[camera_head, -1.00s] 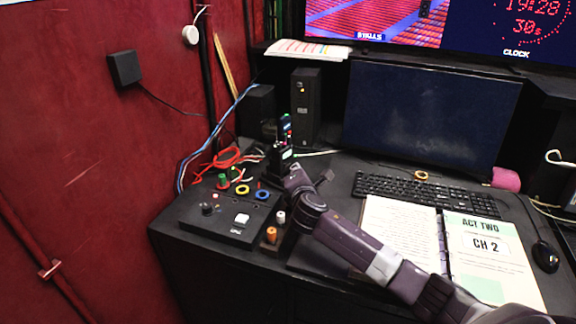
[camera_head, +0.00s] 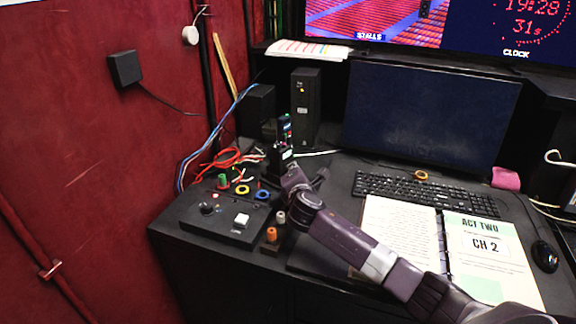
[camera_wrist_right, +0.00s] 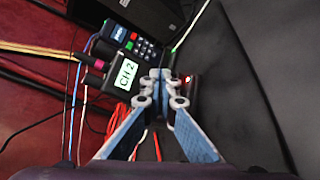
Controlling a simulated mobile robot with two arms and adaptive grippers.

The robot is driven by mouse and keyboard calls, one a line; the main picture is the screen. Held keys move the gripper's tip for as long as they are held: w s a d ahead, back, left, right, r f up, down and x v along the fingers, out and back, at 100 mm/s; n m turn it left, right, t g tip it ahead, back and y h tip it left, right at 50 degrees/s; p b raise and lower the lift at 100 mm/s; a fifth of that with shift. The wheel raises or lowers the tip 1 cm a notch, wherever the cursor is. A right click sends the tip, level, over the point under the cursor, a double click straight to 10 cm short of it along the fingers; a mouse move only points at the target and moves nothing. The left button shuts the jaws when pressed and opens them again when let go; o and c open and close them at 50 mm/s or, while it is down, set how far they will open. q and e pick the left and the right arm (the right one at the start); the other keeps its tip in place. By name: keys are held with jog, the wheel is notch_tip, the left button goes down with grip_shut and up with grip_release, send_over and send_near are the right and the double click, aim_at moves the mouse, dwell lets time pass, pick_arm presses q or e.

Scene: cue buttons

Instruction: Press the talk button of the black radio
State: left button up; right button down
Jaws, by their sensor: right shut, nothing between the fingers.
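A black handheld unit with a white "CH 2" label, which looks like the black radio (camera_wrist_right: 122,78), is left of my fingertips in the right wrist view. Its label also shows in the head view, on the radio (camera_head: 287,155) at the back of the desk's left part. My right gripper (camera_wrist_right: 162,76) is shut and empty, its tips close beside the radio's right side; I cannot tell whether they touch. In the head view my right gripper (camera_head: 287,170) is partly hidden by its own wrist. I cannot make out the talk button. My left gripper is not in view.
A keypad device with a blue screen (camera_wrist_right: 132,42) stands behind the radio. Red cables (camera_head: 224,158) lie to the left, and a black control box (camera_head: 205,228) is in front. A black tower (camera_head: 305,105), keyboard (camera_head: 410,190) and open binder (camera_head: 400,230) surround my right arm.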

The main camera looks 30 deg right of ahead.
jog(key=shift+w+a, duration=0.2)
jog(key=shift+w, duration=0.15)
dwell(1.5)
jog(key=shift+s+d+p, duration=0.35)
jog(key=shift+s+p, duration=0.25)
jog(key=shift+s, duration=0.2)
jog(key=shift+s+d, duration=0.1)
jog(key=shift+s, duration=0.15)
jog(key=s+p, duration=0.1)
jog(key=s+d+p, duration=0.1)
jog(key=s, duration=0.1)
jog(key=shift+s, duration=0.15)
jog(key=shift+s+d, duration=0.2)
jog(key=shift+s, duration=0.25)
